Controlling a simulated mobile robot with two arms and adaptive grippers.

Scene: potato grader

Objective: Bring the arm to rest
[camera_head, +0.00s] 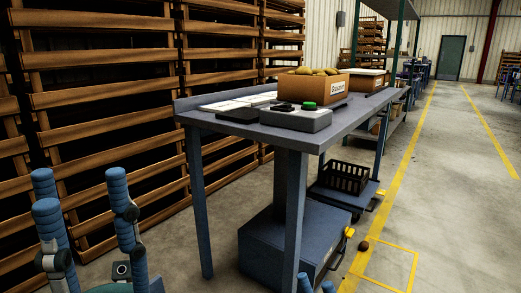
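My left arm (125,212) shows at the lower left as upright blue links with grey joints. It stands left of the grey work table (340,130), apart from it. I cannot make out the fingers of my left gripper or whether they hold anything. Two small blue parts (305,284) show at the bottom edge, perhaps of my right arm. My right gripper is not in view.
A labelled box of potatoes (312,87) and a grey device with a green button (308,106) stand on the table. A dark crate (344,177) sits below. Slatted wooden crates (100,100) line the left. A brown lump (363,246) lies on the floor. The right aisle is clear.

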